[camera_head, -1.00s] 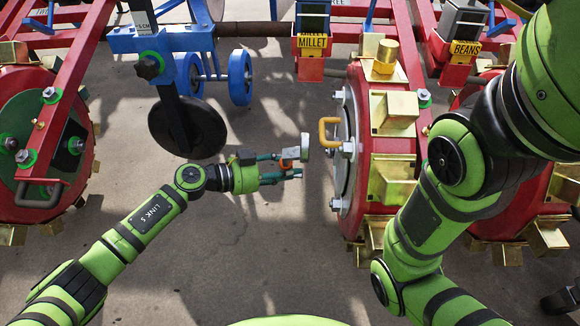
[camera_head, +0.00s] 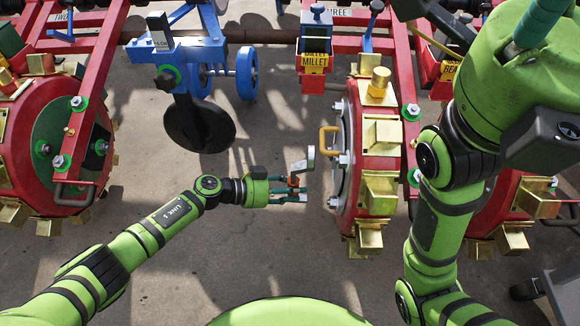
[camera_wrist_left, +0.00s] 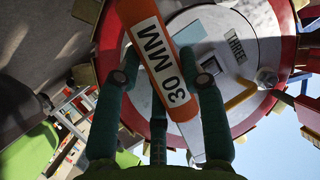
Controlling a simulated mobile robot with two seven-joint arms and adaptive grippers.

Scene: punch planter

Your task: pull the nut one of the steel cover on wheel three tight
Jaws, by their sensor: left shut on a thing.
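Wheel three (camera_head: 372,185) is red with gold blocks on its rim. Its grey steel cover (camera_head: 346,128) faces left, with a yellow handle (camera_head: 325,138) and nuts, one (camera_head: 342,160) below the handle. Which is nut one cannot be read. My left gripper (camera_head: 297,187) is left of the cover, shut on an orange-handled 30 MM wrench (camera_wrist_left: 170,70).
Another red wheel (camera_head: 72,148) stands at the left. A blue bracket (camera_head: 185,52) with a dark disc (camera_head: 200,127) hangs between the wheels. The MILLET box (camera_head: 314,62) is above wheel three. Bare floor lies below my left gripper.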

